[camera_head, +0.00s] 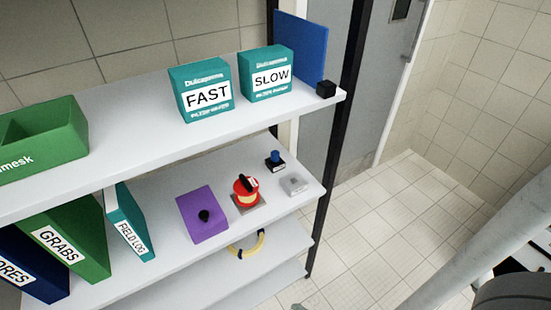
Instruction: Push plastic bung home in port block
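Several small items on the middle shelf could be the port block, and I cannot tell for sure which one is. A purple block (190,228) has a black round knob or plug (203,215) on its sloped face. A small black block (269,166) carries a blue cylinder (275,155) standing upright. A small pale grey block (293,184) sits at the shelf's front right. How deep any plug sits is too small to see. My gripper is not in view; only grey and dark parts of my arm show at the lower right, apart from the shelves.
Floor (370,230) at right is clear.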

